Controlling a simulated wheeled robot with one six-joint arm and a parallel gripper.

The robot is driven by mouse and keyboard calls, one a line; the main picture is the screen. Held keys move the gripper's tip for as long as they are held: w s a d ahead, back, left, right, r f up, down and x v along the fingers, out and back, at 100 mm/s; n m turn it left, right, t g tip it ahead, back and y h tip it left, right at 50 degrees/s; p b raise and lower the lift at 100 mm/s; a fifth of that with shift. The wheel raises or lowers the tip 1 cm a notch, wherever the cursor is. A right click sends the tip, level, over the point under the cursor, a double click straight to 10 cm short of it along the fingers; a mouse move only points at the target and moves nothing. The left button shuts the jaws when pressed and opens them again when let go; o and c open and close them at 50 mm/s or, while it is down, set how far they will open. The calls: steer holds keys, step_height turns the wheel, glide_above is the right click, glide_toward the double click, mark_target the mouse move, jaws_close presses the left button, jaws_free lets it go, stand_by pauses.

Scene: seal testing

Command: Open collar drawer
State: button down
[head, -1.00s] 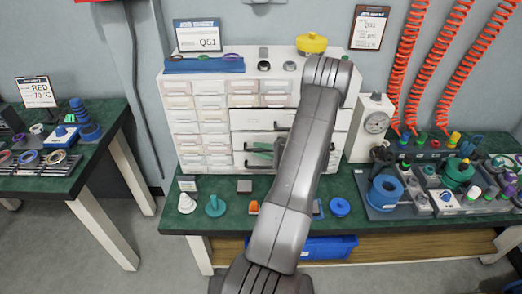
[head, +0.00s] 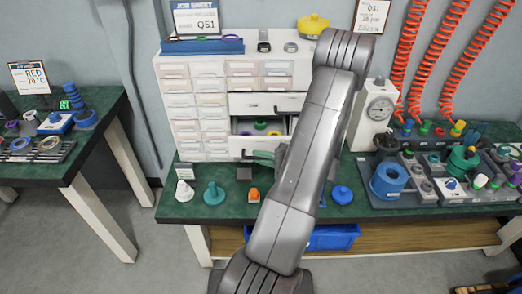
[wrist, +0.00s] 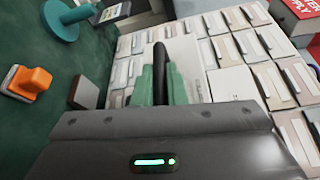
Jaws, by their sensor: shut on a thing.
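The white drawer cabinet (head: 218,152) stands at the back of the green bench. One of its wide drawers (head: 236,145) is pulled out, with several coloured rings, purple, yellow and green among them, showing inside. I cannot read its label. My gripper (head: 266,157), with green fingers, is at the front of this drawer, partly hidden behind my arm. In the wrist view my gripper (wrist: 161,82) is shut on the dark drawer handle (wrist: 160,60), which lies between the two fingers. The closed wide drawer (head: 268,103) above it has its own dark handle.
On the bench before the cabinet stand a white cone (head: 184,191), a teal stand (head: 214,194), an orange piece (head: 253,195) and a blue knob (head: 342,194). A dial gauge (head: 378,110) is right of the cabinet. A blue bin (head: 332,238) sits below.

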steer(key=s+b, duration=0.2)
steer(key=s, duration=0.5)
steer(key=shift+s, duration=0.2)
steer(key=c, duration=1.5)
jaws_free()
steer(key=b+v, duration=0.1)
steer(key=v, duration=1.2)
steer(key=shift+s+d, duration=0.1)
steer(key=shift+d, duration=0.3)
steer(key=x, duration=1.4)
steer(key=shift+p, duration=0.35)
